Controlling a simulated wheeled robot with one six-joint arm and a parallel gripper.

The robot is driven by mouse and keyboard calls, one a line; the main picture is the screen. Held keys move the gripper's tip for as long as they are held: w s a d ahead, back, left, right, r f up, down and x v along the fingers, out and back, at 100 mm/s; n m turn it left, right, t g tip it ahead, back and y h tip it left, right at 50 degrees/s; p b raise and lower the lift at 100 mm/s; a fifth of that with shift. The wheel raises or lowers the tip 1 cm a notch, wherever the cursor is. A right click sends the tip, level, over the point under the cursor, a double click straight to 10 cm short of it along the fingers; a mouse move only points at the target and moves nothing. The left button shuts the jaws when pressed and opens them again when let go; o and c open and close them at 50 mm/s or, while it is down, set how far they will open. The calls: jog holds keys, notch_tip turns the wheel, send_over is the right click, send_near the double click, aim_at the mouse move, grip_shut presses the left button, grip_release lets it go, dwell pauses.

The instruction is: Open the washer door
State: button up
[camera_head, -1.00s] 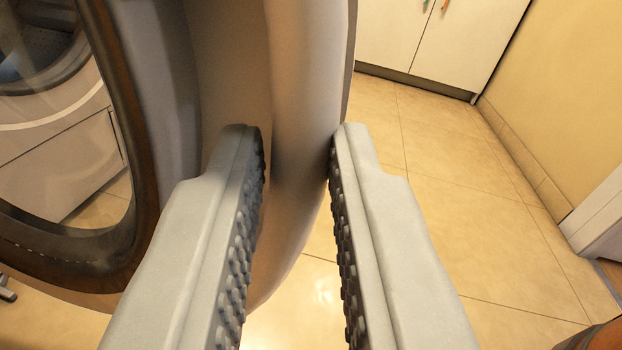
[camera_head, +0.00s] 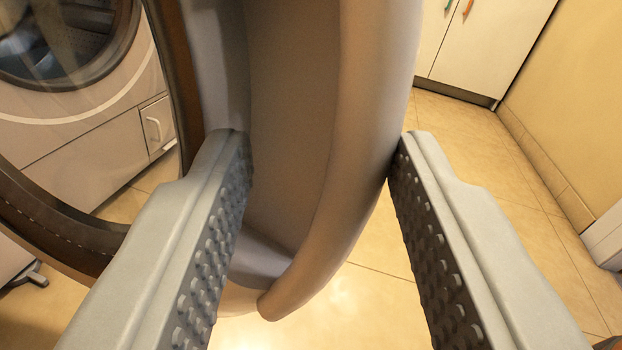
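The washer door (camera_head: 365,130) stands swung out, its thick grey rim filling the middle of the view. Its dark-framed round window (camera_head: 40,215) is at the left, and I see through it. My gripper (camera_head: 322,140) is open, with one finger on each side of the rim. The left finger lies on the window side and covers part of the inner rim. The right fingertip is at the outer edge of the rim; I cannot tell whether it touches. The hinge is out of view.
Through the window, a white appliance front (camera_head: 85,150) shows a round glass opening and a small handled panel. Tiled floor (camera_head: 480,190) is clear to the right. A white cabinet (camera_head: 485,45) stands behind, and a yellow wall (camera_head: 570,110) is at the right.

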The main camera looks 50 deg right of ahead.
jog(key=v, duration=1.1)
jog(key=shift+s+a, duration=0.25)
jog(key=shift+a, duration=0.1)
